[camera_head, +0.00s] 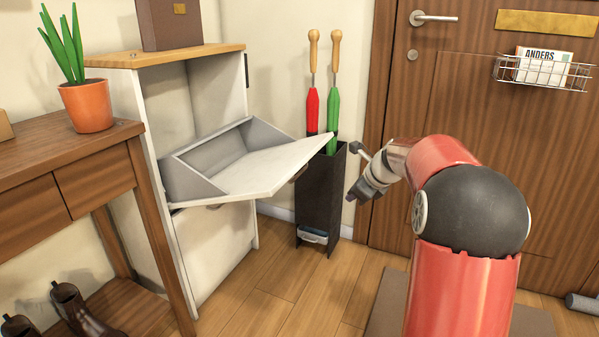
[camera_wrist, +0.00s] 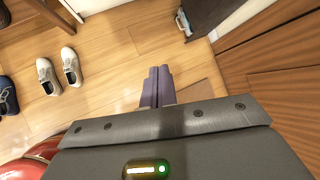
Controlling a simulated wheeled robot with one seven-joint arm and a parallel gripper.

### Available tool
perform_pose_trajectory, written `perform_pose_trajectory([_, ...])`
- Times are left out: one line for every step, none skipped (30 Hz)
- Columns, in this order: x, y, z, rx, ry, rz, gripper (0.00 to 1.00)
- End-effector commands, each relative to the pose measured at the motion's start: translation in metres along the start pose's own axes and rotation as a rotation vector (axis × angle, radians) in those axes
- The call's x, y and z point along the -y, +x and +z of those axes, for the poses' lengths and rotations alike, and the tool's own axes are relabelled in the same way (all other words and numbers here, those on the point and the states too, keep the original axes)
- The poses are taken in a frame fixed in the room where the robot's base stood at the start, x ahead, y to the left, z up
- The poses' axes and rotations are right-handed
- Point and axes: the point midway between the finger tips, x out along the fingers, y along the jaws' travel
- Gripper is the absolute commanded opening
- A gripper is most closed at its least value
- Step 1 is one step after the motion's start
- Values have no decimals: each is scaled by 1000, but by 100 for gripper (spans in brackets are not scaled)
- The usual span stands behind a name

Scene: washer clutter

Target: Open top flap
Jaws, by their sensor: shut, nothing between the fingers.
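The white cabinet (camera_head: 222,258) stands left of centre in the head view. Its top flap (camera_head: 270,170) is tipped outward and down, with the grey inner compartment showing behind it. My gripper (camera_head: 352,197) is to the right of the flap and apart from it, in front of the dark umbrella stand. In the wrist view my gripper (camera_wrist: 157,72) points over the floor, its two fingers together with nothing between them. The lower front of the cabinet is plain and shows no open flap.
A dark umbrella stand (camera_head: 318,205) holds a red umbrella (camera_head: 312,108) and a green umbrella (camera_head: 333,115). A wooden table (camera_head: 60,150) with a potted plant (camera_head: 87,105) is at left. A wooden door (camera_head: 450,100) is at right. White shoes (camera_wrist: 58,72) lie on the open wooden floor.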

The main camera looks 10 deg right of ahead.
Motion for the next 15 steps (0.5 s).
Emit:
perform_pose_trajectory([-10,-18,18,47,12,71,0])
perform_pose_trajectory([-17,-26,26,77,19,115,0])
perform_pose_trajectory([-26,-37,37,114,23,169,0])
perform_pose_trajectory([-32,-44,44,141,25,205,0])
perform_pose_trajectory([-37,-52,51,165,25,237,0])
perform_pose_trajectory([-43,-60,59,193,22,271,0])
perform_pose_trajectory([-46,-65,63,210,20,293,0])
perform_pose_trajectory([-49,-69,67,225,19,310,0])
perform_pose_trajectory([-52,-73,70,239,18,328,0])
perform_pose_trajectory([-54,-75,72,247,17,339,0])
perform_pose_trajectory([-56,-75,74,252,16,345,0])
perform_pose_trajectory([-57,-74,75,256,15,350,0])
perform_pose_trajectory([-58,-71,75,256,15,352,0])
perform_pose_trajectory([-60,-68,76,256,15,353,0])
perform_pose_trajectory([-62,-63,77,256,15,353,0])
